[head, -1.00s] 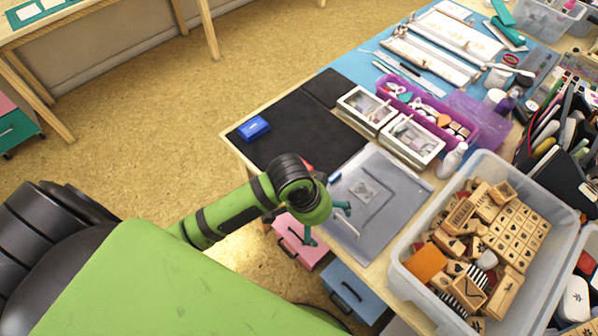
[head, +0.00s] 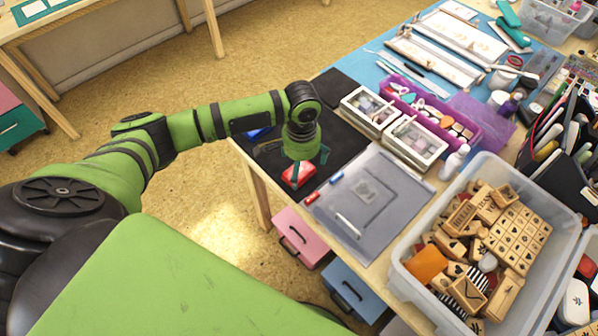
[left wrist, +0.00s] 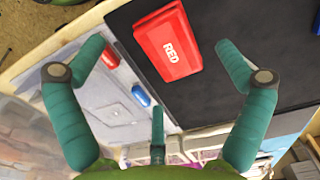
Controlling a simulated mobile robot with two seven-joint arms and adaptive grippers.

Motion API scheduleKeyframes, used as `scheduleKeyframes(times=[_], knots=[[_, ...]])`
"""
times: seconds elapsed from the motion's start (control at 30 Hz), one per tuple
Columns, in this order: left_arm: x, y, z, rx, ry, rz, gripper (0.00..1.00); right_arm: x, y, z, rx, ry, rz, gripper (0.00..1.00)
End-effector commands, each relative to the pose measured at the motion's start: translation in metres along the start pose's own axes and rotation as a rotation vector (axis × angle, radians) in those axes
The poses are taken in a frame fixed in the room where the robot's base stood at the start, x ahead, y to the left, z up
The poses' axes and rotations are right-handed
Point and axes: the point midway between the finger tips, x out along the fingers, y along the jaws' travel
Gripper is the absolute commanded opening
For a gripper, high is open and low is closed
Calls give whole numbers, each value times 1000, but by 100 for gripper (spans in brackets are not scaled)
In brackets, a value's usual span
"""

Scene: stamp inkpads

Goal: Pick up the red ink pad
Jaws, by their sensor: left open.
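The red ink pad (head: 297,175) lies on the black mat (head: 341,151) near the table's front edge. In the left wrist view the red ink pad (left wrist: 168,42) shows its "RED" label and lies beyond the fingertips. My left gripper (head: 293,152) points down above the pad, and one finger overlaps it in the head view. In the left wrist view the left gripper (left wrist: 150,62) has its teal fingers spread apart with nothing between them. The pad looks apart from the fingers. My right gripper is not in view.
A blue ink pad (head: 258,132) is partly hidden behind my left arm. A grey translucent tray (head: 385,222) with small red and blue items at its edge lies beside the mat. A clear bin of wooden stamps (head: 408,283) stands at the right.

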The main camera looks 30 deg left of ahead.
Motion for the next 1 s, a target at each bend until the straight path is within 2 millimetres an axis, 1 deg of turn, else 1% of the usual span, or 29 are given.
scheduleKeyframes(times=[0.1, 0.23, 0.33, 0.53, 0.57, 0.6, 0.67, 0.7, 1.0], knots=[[18, 0, -4, 0, -3, -1, 100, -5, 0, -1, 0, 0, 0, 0], [34, 0, -4, 0, -1, -1, 100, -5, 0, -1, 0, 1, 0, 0], [39, 0, -5, 2, 2, -2, 100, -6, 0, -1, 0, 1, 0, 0], [40, 0, -4, 3, 2, -2, 100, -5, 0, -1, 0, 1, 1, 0], [40, 0, -4, 3, 2, -2, 88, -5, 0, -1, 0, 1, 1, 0], [40, 0, -4, 2, 2, -2, 72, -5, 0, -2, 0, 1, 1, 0], [40, 0, -4, 2, 2, -1, 48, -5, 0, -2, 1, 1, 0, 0], [40, 0, -4, 2, 2, -2, 43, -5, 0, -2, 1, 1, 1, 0], [40, 0, -4, 2, 1, -2, 43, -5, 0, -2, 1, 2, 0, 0]])
